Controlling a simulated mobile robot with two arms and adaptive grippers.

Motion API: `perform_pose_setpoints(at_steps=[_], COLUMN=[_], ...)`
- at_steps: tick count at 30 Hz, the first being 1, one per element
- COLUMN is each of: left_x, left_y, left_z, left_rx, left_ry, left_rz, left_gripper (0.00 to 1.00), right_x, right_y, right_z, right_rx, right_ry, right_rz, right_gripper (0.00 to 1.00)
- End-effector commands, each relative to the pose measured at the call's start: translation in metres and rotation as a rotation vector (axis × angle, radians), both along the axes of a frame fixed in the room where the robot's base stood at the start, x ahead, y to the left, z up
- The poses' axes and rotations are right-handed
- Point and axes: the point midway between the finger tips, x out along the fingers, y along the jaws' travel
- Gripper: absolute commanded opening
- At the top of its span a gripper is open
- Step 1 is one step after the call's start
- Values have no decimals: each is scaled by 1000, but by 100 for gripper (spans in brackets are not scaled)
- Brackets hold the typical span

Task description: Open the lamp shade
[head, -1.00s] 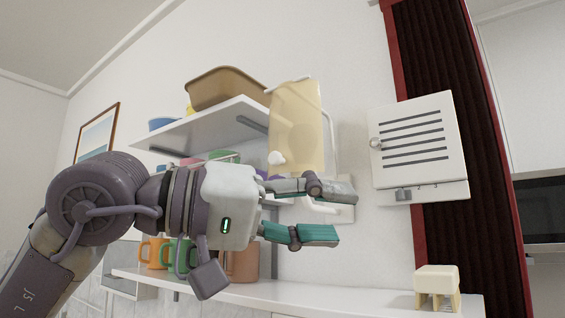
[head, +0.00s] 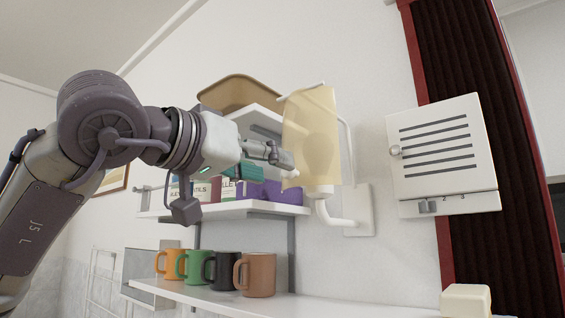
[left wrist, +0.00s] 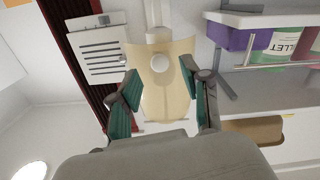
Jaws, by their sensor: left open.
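The lamp shade (head: 312,130) is a pale yellow, curved panel on a white wall lamp with a bent white arm (head: 335,220) and a wall plate. A white round knob (head: 287,161) sits on its left side in the head view. The left wrist view shows the shade (left wrist: 158,95) straight ahead, with the knob (left wrist: 160,63) near its upper middle. My left gripper (head: 282,160) is at the knob side of the shade. In the left wrist view its open fingers (left wrist: 160,88) stand either side of the shade's middle, with nothing between them gripped. My right gripper is not in view.
Shelves (head: 225,209) with boxes and a brown bin (head: 238,92) are left of the lamp. Several mugs (head: 262,274) stand on the lower shelf. A white slatted wall box (head: 440,150) and a dark red-edged curtain (head: 460,60) are to the right.

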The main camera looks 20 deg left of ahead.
Motion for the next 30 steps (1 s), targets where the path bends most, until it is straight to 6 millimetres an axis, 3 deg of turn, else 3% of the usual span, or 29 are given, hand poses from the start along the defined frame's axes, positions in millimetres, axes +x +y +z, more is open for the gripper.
perform_pose_setpoints(at_steps=[7, 18, 20, 27, 30], left_x=[31, 37, 37, 37, 37], left_y=[-11, -13, -13, -13, -13], left_z=[1, 0, 0, 0, 0], left_rx=[-1, -1, -1, -2, -2], left_ry=[1, -1, -1, 0, 0], left_rz=[0, -1, -1, -1, -1], left_gripper=[48, 48, 41, 1, 0], right_x=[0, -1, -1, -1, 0], right_y=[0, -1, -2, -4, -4], right_z=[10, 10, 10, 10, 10], right_rx=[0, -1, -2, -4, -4], right_ry=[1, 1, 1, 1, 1], right_rz=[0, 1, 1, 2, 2], right_gripper=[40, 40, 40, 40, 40])
